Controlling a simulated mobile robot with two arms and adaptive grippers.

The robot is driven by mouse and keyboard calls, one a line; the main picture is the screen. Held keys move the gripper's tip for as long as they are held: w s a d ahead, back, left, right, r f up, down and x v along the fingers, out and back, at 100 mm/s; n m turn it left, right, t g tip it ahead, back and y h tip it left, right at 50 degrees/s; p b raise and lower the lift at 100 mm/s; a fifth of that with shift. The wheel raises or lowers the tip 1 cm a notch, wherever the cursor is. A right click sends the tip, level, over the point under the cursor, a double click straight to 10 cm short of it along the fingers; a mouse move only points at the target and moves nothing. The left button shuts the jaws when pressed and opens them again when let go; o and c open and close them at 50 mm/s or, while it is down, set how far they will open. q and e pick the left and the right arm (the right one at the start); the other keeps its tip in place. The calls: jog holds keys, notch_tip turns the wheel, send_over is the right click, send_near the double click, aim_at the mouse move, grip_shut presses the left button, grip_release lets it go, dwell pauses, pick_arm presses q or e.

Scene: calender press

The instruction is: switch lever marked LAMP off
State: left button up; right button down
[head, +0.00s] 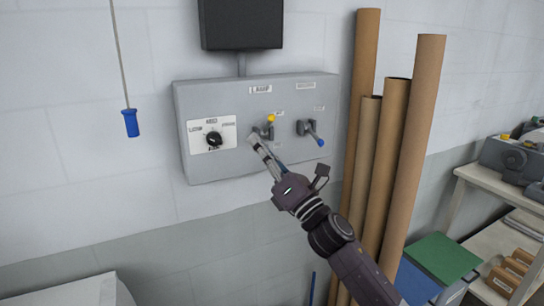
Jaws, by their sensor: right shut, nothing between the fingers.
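The lever marked LAMP (270,121) sits in the middle of a grey control box (200,170) on the wall, under a label (261,89) reading LAMP. Its yellow tip points up. My right gripper (255,138) is shut and empty, its fingertips just below and left of the lever's base. I cannot tell whether they touch it. My left gripper is not in view.
A second lever (312,131) with a blue tip points down to the right. A rotary knob (214,139) is at the left of the box. A blue pull handle (131,123) hangs on a cord. Tall cardboard tubes (414,150) stand close at the right.

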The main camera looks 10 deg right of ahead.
pick_arm(q)
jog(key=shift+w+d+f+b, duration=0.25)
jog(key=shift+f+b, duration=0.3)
jog(key=shift+b, duration=0.1)
pick_arm(e)
jog(key=s+d+r, duration=0.2)
jog(key=s+d, duration=0.3)
jog(key=s, duration=0.2)
jog(key=shift+s+d+r, duration=0.15)
jog(key=shift+s+d, duration=0.05)
jog(key=shift+s, duration=0.15)
